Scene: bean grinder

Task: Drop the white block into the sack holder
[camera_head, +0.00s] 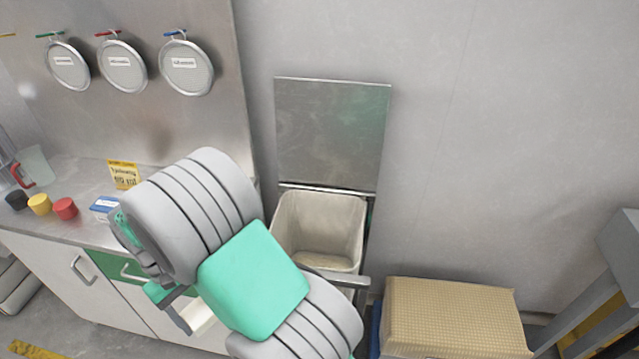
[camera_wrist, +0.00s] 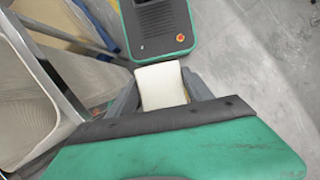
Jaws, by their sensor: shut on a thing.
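The white block (camera_wrist: 160,86) is between my gripper's fingers (camera_wrist: 162,90) in the wrist view, held above the grey floor. In the head view, my gripper (camera_head: 182,312) shows at the lower left, partly hidden by my arm, with part of the white block (camera_head: 200,318) beside it. The sack holder (camera_head: 364,282) stands against the wall with its metal lid (camera_head: 332,130) raised. A pale open sack (camera_head: 318,225) hangs in it. The gripper is left of the sack holder in the head view, apart from the sack opening. In the wrist view, the sack (camera_wrist: 25,120) is at the left.
A counter (camera_head: 90,222) with jars, a small blue box (camera_head: 103,206) and a yellow sign (camera_head: 124,174) is at the left. A woven tan box (camera_head: 450,315) stands right of the sack holder. Open floor (camera_wrist: 250,75) shows at the right of the wrist view.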

